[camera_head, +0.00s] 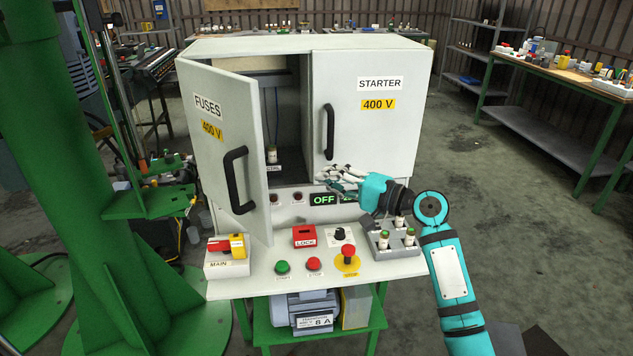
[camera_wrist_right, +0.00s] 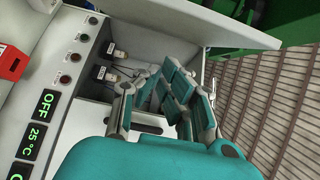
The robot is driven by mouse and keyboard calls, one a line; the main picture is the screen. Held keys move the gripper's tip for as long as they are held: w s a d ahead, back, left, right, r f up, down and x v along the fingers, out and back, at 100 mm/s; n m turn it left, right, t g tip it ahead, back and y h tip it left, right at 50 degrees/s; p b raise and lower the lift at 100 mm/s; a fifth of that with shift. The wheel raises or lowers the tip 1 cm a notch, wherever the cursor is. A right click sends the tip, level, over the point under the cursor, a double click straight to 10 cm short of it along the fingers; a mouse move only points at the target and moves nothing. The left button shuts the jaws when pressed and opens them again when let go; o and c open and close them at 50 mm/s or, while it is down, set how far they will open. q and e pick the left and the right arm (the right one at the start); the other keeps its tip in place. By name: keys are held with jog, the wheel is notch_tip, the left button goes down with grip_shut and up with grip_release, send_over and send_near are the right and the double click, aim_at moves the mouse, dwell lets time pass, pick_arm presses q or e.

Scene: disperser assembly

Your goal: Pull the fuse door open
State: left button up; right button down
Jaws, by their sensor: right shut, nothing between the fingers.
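The fuse door (camera_head: 230,150), a pale grey panel marked FUSES 400 V, stands ajar, swung out toward the front on its left side. Its black handle (camera_head: 237,180) is on its outer face. A pale panel that looks like this door shows along the top of the right wrist view (camera_wrist_right: 215,22). My left gripper is out of view.
The starter door (camera_head: 365,115) with its black handle (camera_head: 329,132) is shut, close behind my right gripper. Below are the OFF display (camera_head: 323,199), a red LOCK box (camera_head: 304,236), push buttons and a grey fuse tray (camera_head: 394,243). A green column (camera_head: 45,130) stands at left.

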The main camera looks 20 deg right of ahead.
jog(key=w+a+p, duration=0.3)
jog(key=w+a, duration=0.2)
jog(key=a, duration=0.3)
jog(key=shift+w+a, duration=0.15)
jog(key=shift+a, duration=0.1)
jog(key=shift+p, duration=0.35)
